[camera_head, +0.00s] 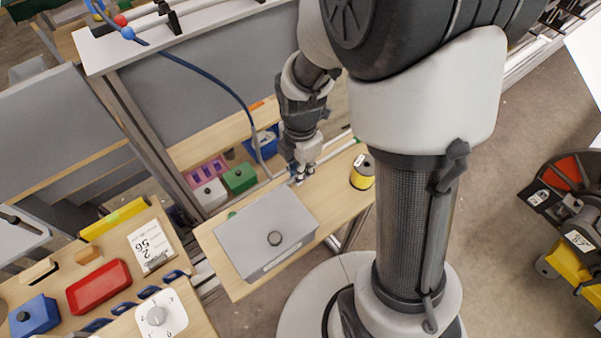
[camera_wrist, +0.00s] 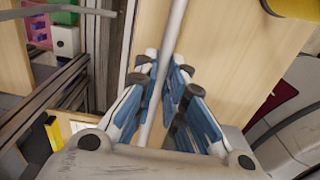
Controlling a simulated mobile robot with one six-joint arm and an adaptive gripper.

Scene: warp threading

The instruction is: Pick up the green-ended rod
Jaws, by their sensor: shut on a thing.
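A thin pale grey rod (camera_wrist: 174,30) runs between the fingers of my gripper (camera_wrist: 166,78) in the wrist view, and the fingers are shut on it. In the head view my gripper (camera_head: 298,176) is low over the wooden table, behind the grey box. The rod (camera_head: 338,153) sticks out to the upper right of the gripper there. A small green end (camera_head: 232,214) shows to the lower left, by the back edge of the box; it seems to lie in line with the rod. The rod's middle is partly hidden by my gripper.
A grey lidded box (camera_head: 245,232) with a dark knob stands on the table (camera_head: 328,205). A yellow and black spool (camera_head: 362,174) stands at right. Green (camera_head: 240,178) and white (camera_head: 210,194) boxes sit beyond. A blue hose (camera_head: 225,88) hangs by the frame post.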

